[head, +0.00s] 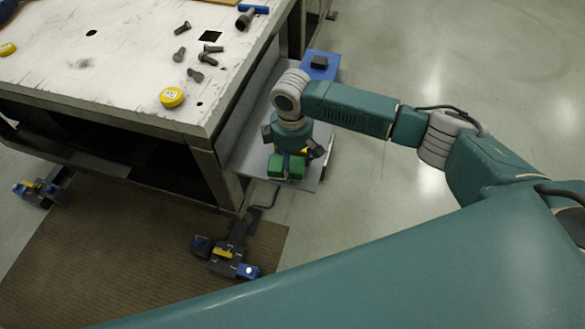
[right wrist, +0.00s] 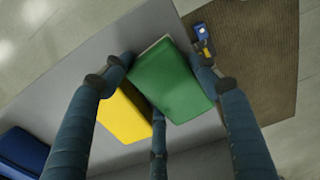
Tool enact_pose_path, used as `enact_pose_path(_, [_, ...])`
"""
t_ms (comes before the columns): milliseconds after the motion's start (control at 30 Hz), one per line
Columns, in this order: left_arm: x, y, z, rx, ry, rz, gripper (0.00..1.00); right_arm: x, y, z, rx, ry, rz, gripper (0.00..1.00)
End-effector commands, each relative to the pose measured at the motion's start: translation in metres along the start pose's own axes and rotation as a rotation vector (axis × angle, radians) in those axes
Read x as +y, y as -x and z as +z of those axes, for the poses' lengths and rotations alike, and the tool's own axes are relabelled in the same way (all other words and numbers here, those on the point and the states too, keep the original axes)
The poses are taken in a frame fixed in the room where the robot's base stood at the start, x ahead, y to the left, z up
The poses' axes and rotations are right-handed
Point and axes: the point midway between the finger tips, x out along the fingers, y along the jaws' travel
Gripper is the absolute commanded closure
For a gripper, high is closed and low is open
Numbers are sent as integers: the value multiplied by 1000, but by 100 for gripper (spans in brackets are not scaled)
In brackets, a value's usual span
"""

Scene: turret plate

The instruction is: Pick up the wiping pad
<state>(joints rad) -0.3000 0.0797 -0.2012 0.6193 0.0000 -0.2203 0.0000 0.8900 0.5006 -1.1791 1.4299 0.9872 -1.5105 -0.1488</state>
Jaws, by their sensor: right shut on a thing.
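A green pad-like block (head: 285,170) is on the grey low shelf (head: 248,135) beside the table. In the right wrist view the green block (right wrist: 173,80) lies between the fingertips of my right gripper (right wrist: 160,62). My right gripper (head: 292,153) points down and is shut on the green block. A yellow block (right wrist: 124,116) lies next to it, partly behind a finger. I cannot tell for certain which block the task calls the wiping pad, or whether the green one is clear of the shelf. My left gripper is out of view.
The worn table (head: 110,60) carries bolts, a yellow tape measure (head: 171,97) and a blue-handled tool (head: 250,14). A blue box (head: 320,66) stands behind my right wrist. The floor at right is clear.

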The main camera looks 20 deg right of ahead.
Motion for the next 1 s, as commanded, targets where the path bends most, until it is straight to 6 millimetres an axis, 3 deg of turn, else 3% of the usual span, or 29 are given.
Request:
enact_pose_path(267, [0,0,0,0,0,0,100,0,1,0,0,0,0,67])
enact_pose_path(467, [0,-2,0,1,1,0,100,0,17,-1,2,1,1,67])
enact_pose_path(667, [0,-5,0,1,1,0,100,1,55,-1,4,1,3,67])
enact_pose_path(1000, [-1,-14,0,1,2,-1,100,1,147,-1,5,1,3,68])
